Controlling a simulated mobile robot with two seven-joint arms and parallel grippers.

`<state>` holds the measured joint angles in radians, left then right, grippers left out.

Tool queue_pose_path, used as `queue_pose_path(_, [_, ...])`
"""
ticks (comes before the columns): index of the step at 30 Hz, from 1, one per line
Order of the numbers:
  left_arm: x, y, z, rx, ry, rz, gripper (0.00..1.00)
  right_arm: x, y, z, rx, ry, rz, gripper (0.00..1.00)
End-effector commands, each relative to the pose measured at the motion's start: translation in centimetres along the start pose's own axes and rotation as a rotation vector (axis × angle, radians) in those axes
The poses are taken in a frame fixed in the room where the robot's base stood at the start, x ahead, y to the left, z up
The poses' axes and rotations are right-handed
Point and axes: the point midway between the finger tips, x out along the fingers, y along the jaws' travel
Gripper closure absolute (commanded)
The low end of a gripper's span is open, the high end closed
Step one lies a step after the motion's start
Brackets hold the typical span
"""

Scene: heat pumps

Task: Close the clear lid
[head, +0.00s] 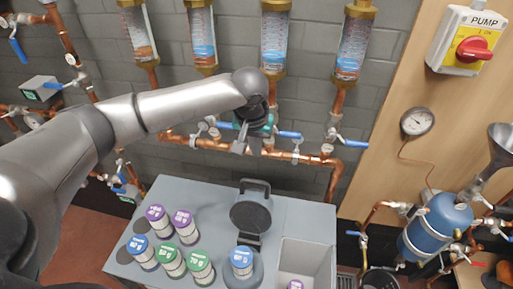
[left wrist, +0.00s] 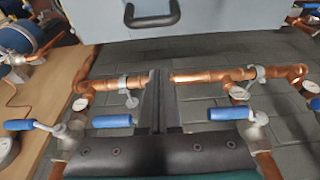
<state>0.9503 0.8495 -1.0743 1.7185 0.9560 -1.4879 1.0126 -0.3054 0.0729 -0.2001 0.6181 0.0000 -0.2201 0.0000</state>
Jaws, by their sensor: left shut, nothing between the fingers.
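The round lid (head: 250,213) stands raised on its hinge on the grey bench; it looks dark and see-through, with a black handle (head: 255,185) at its top. Below it, a blue-capped jar (head: 242,258) sits in a round holder. My left gripper (head: 247,148) is behind and above the lid, close to the copper pipe. In the left wrist view its fingers (left wrist: 161,80) are together and empty, apart from the handle. My right gripper is not in view.
Several purple-, green- and blue-capped jars stand left on the bench (head: 295,212). An open bin (head: 307,262) is at its right. A copper pipe (head: 285,155) with blue-handled valves (head: 290,134) runs along the wall. A blue tank (head: 435,225) stands right.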

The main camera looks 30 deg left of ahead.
Motion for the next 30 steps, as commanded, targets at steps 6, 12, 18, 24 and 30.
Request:
queue_pose_path(6, [5.1, 0.1, 0.1, 0.002, -0.003, -0.001, 1.00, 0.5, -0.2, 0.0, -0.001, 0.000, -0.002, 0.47])
queue_pose_path(12, [6.0, 0.0, 1.3, 0.007, 0.001, 0.000, 1.00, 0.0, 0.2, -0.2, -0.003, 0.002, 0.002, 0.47])
queue_pose_path(18, [5.4, 0.0, 3.1, 0.006, 0.000, -0.001, 1.00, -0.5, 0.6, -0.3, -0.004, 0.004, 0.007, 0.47])
queue_pose_path(24, [5.2, 0.0, 3.8, 0.005, 0.000, 0.000, 1.00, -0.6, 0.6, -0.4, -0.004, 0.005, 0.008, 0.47])
queue_pose_path(30, [5.2, 0.0, 3.9, 0.005, 0.000, 0.000, 1.00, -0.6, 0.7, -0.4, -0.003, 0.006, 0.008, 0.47])
